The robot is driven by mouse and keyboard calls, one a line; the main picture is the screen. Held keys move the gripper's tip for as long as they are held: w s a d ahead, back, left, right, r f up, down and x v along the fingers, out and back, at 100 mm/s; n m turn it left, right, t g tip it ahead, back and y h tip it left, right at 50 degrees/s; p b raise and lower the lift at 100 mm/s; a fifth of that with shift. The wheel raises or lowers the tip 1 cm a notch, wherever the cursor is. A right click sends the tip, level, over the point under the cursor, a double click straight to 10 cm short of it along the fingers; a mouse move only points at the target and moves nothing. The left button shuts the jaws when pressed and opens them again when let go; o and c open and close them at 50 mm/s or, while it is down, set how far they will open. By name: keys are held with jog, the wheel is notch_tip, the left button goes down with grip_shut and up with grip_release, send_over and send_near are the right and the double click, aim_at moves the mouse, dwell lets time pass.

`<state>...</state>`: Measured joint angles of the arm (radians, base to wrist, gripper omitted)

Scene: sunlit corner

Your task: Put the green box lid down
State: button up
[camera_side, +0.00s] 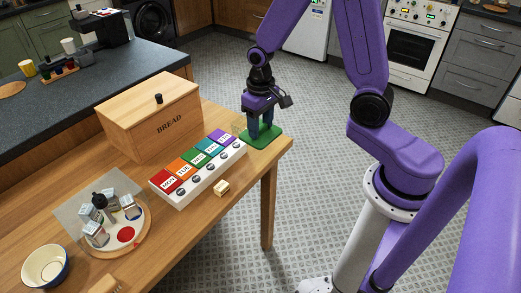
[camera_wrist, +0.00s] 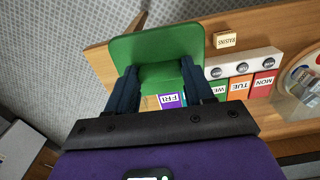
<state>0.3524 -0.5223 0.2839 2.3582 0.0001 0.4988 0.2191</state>
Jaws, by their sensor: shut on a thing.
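My gripper (camera_side: 262,132) points down at the table's far right corner. A small clear box (camera_side: 238,127) stands just left of the gripper.
A day-labelled organiser (camera_side: 199,172) with coloured compartments lies close left of the mat. A small raisin box (camera_side: 221,188) sits before it. The wooden bread box (camera_side: 150,118), a round tray (camera_side: 125,250) with jars, and a bowl (camera_side: 45,268) stand further left.

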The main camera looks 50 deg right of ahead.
jog(key=shift+a+n, duration=0.15)
jog(key=shift+n, duration=0.15)
jog(key=shift+d+m, duration=0.35)
jog(key=shift+m, duration=0.25)
jog(key=d+r+m, duration=0.1)
jog(key=d+m, duration=0.3)
jog(key=m, duration=0.4)
jog(key=w+d+r+m, duration=0.1)
jog(key=d+m, duration=0.3)
jog(key=m, duration=0.4)
jog(key=shift+d+r+m, duration=0.2)
jog(key=shift+r+m, duration=0.2)
jog(key=shift+r, duration=0.15)
jog(key=shift+w, duration=0.2)
jog(key=w+d+f, duration=0.1)
jog(key=w+f, duration=0.3)
jog(key=w+d+f, duration=0.1)
jog(key=w+f, duration=0.2)
jog(key=w, duration=0.2)
jog(key=w+d+f, duration=0.1)
jog(key=w+f, duration=0.3)
jog(key=shift+w+f, duration=0.2)
jog(key=shift+f, duration=0.6)
